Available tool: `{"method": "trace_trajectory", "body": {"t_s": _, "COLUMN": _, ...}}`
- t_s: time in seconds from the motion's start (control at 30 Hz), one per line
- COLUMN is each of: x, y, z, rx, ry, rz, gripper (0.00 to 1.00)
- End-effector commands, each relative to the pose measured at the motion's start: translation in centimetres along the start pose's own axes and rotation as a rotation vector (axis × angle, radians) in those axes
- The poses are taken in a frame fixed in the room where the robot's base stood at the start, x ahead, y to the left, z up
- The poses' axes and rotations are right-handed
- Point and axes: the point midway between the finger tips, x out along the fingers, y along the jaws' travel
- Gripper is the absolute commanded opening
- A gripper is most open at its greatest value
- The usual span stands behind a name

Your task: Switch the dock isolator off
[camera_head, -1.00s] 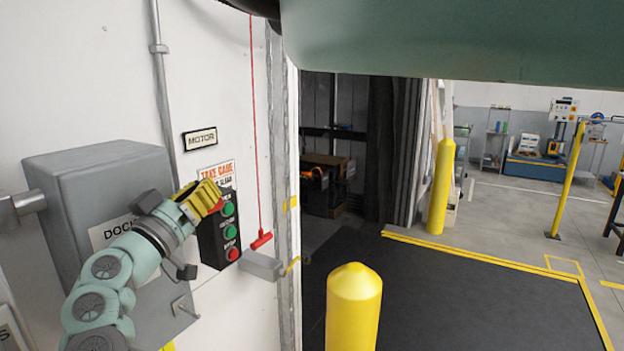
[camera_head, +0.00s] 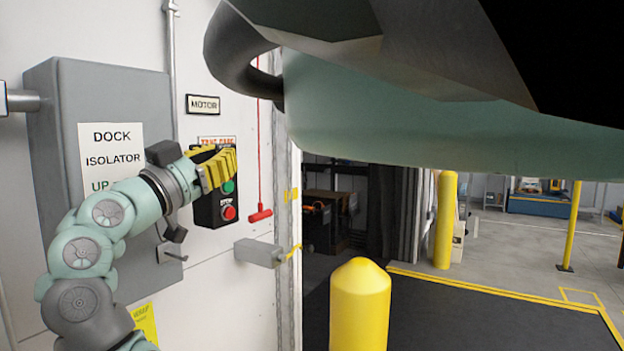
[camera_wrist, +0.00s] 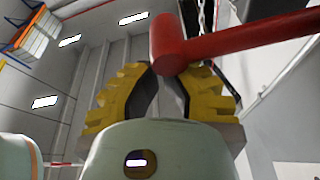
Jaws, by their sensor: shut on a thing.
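The grey dock isolator box (camera_head: 112,80) is on the white wall at left, with a label (camera_head: 112,145) reading "DOCK ISOLATOR" and "UP"; my arm hides the rest of the label. My gripper (camera_head: 228,168) is to the right of the box, its yellow fingers in front of the upper button panel. In the wrist view the fingers (camera_wrist: 168,95) are closed at a red handle (camera_wrist: 245,42), a bar with a thick round end between the fingertips. The head view hides this handle, so I cannot tell its angle on the box.
A button panel (camera_head: 208,212) with a red stop button (camera_head: 229,212) is behind the fingers. A red pull handle (camera_head: 260,215) hangs on a cord to the right. A grey bracket (camera_head: 257,252) juts from the wall. A yellow bollard (camera_head: 360,305) stands in front of the dark dock floor.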

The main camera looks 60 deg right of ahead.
Motion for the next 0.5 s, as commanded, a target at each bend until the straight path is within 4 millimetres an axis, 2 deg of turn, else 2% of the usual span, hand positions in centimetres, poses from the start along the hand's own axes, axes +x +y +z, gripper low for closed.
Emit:
{"method": "trace_trajectory", "body": {"t_s": 0.03, "x": -0.5, "y": 0.2, "z": 1.3, "rx": 0.023, "ry": 0.002, "rz": 0.007, "gripper": 0.0}}
{"method": "trace_trajectory", "body": {"t_s": 0.07, "x": -0.6, "y": 0.3, "z": 1.5, "rx": 0.034, "ry": 0.001, "rz": 0.01, "gripper": 0.0}}
{"method": "trace_trajectory", "body": {"t_s": 0.5, "x": -1.1, "y": 0.7, "z": 3.0, "rx": 0.163, "ry": 0.002, "rz": 0.052, "gripper": 0.0}}
